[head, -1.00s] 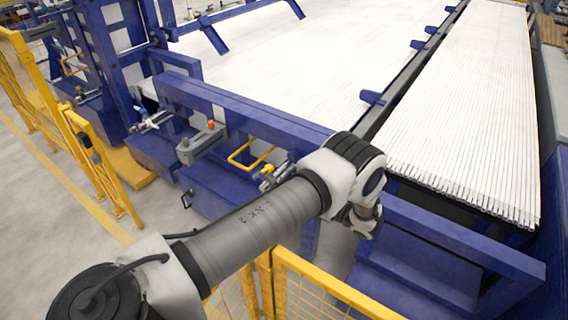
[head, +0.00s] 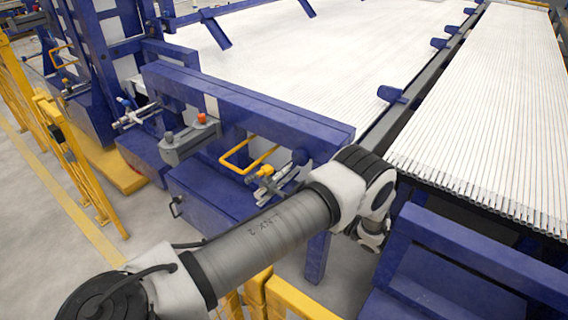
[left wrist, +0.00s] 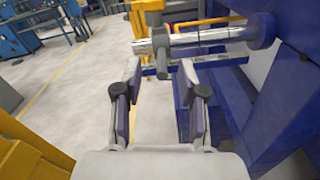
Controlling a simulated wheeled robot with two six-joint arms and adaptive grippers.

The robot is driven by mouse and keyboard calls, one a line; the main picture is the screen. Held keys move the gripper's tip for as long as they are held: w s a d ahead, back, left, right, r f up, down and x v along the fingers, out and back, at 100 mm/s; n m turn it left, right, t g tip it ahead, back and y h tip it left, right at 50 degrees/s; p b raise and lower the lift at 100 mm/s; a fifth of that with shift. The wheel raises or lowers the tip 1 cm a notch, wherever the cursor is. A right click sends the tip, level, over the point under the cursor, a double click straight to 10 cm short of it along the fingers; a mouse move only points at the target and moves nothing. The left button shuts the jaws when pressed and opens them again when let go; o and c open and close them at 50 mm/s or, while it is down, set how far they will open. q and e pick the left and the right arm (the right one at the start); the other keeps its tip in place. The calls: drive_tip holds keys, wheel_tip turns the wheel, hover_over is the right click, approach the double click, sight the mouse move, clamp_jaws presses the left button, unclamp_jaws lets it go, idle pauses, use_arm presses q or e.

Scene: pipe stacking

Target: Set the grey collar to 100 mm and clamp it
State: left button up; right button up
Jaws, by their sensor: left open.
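The rod ends at a blue round disc (left wrist: 262,30) on the right. In the head view the yellow-topped fitting (head: 264,172) is on the blue frame, left of my wrist. My left gripper (left wrist: 161,76) is open and empty, its fingertips below the rod in the picture and apart from the collar. In the head view its fingers are hard to make out. My right gripper is not in view.
A blue beam frame (head: 245,105) runs behind the fitting. A yellow bar handle (head: 240,160), a grey box with a red knob (head: 190,140) and a blue-knobbed fitting (head: 133,115) are to the left. Yellow fencing (head: 80,175) borders the open floor. White pipes (head: 490,110) lie behind.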

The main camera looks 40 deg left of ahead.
sight(274, 190)
use_arm(q)
drive_tip(key=a, duration=0.2)
drive_tip(key=a+f, duration=0.1)
drive_tip(key=a, duration=0.1)
drive_tip(key=s+a+f+p, duration=0.1)
drive_tip(key=a, duration=0.1)
drive_tip(key=shift+a+f, duration=0.2)
drive_tip(key=shift+a, duration=0.65)
drive_tip(key=shift+f, duration=0.1)
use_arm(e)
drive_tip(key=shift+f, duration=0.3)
use_arm(q)
clamp_jaws()
